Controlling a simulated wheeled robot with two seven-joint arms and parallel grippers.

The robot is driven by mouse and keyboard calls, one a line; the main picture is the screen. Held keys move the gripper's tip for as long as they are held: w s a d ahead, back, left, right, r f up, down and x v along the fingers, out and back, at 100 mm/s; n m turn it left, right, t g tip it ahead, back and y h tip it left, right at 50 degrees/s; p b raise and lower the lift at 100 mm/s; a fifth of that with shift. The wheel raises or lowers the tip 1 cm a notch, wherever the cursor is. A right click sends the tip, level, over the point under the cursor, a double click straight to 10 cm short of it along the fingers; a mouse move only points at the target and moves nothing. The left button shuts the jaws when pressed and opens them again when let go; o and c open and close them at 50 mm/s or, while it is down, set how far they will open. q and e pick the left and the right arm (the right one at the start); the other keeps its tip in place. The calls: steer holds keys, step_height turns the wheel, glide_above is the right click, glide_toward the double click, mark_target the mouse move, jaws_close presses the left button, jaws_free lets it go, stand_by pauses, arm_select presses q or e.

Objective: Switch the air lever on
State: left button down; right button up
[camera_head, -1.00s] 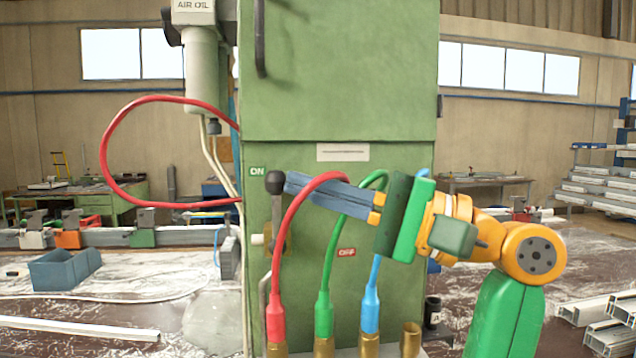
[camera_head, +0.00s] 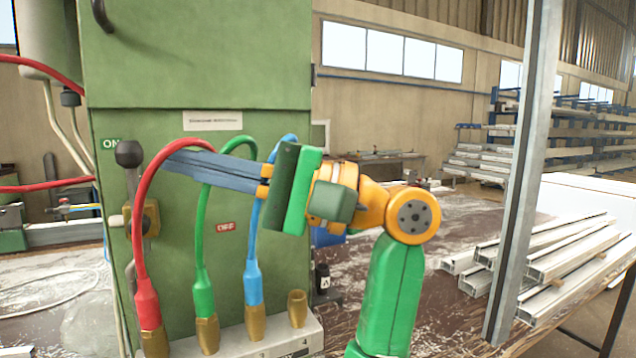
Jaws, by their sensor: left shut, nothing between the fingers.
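The air lever (camera_head: 128,153) has a dark round knob and stands upright on the front of the green cabinet. Its knob is beside the green ON label (camera_head: 110,144). The lever's pivot is at a yellowish block (camera_head: 145,218). The red OFF label (camera_head: 229,227) is lower and to the right. My left gripper (camera_head: 170,160) is shut and empty, its grey fingers pointing left toward the knob. A small gap shows between fingertips and knob. The red hose partly crosses the fingertips and the lever's lower part. My right gripper is not in view.
Red (camera_head: 145,260), green (camera_head: 203,250) and blue (camera_head: 252,250) hoses rise from a connector block (camera_head: 285,338) in front of the cabinet (camera_head: 260,70), close to my fingers. A grey post (camera_head: 525,170) and stacked profiles (camera_head: 560,255) stand at the right.

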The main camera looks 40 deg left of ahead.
arm_select(q)
steer(key=r+p+v, duration=0.1)
steer(key=v, duration=1)
steer(key=shift+w, duration=0.2)
